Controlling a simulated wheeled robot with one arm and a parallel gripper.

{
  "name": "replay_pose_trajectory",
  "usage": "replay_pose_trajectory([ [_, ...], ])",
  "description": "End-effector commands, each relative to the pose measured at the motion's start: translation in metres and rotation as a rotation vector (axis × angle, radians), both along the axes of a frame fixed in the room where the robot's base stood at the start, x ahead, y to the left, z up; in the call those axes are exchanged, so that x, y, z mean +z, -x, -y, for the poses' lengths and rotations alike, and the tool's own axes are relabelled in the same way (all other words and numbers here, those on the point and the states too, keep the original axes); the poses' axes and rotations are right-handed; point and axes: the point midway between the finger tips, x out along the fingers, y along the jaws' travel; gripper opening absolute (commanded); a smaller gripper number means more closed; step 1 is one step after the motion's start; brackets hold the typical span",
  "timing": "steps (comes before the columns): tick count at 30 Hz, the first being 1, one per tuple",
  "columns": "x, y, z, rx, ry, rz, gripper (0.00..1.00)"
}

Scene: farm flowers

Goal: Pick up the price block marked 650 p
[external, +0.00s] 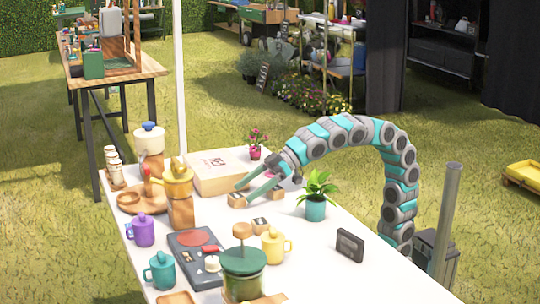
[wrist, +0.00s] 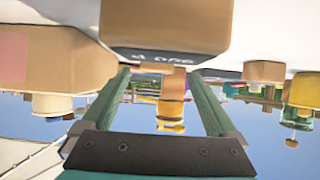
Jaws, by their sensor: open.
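The wrist view looks upside down. A tan wooden price block (wrist: 165,22) with a dark face fills its top middle. Pale inverted writing on that face looks like 650 p. My gripper (wrist: 160,76) is open, and its two green fingers reach toward this block with nothing clearly held between them. In the external view my gripper (external: 245,193) points down and left, low over the white table. Small wooden blocks sit by its fingertips, one at the left (external: 236,200) and another nearer the camera (external: 260,223). I cannot read their marks there.
A cardboard box (external: 215,172) stands behind the fingers. A potted plant (external: 316,208), yellow mug (external: 273,246) and dark register (external: 200,258) stand around.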

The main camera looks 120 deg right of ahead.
Motion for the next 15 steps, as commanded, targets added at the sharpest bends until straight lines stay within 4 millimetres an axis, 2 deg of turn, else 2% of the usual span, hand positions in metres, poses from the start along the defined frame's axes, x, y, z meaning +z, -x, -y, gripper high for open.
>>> replay_pose_trajectory([
  [3,-0.015,-0.016,0.002,0.001,0.0,-0.004,0.93],
  [7,-0.02,-0.03,0.002,0.001,0.002,-0.003,0.93],
  [15,-0.02,-0.033,0.002,0.0,0.001,-0.001,0.93],
])
